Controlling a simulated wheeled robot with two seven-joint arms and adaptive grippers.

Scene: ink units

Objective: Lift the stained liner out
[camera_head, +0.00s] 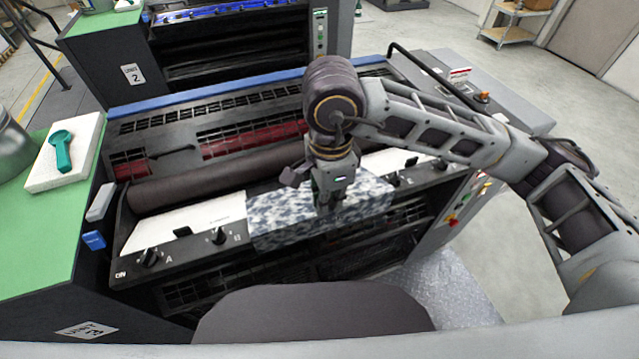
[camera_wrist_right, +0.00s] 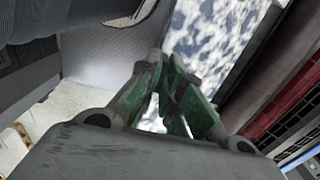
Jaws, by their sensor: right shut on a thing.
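The stained liner (camera_head: 275,217) is a white sheet mottled with dark blue-grey. It is at the middle of the press front, between two plain white panels, and its near edge overlaps the dark front. My right gripper (camera_head: 328,204) points down at the liner's middle and is shut on it. In the right wrist view, the gripper's green-padded fingers (camera_wrist_right: 172,78) are close together against the mottled liner (camera_wrist_right: 212,38). The fingers hide the exact grip spot. I cannot tell how far the liner is off its seat. My left gripper is not in view.
White panels flank the liner at left (camera_head: 170,222) and right, with black knobs (camera_head: 150,257) along the front. A dark roller (camera_head: 215,178) lies behind. A green-topped bench (camera_head: 35,232) at left holds a white pad with a teal tool (camera_head: 61,150). A silvery textured surface (camera_head: 450,285) is at lower right.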

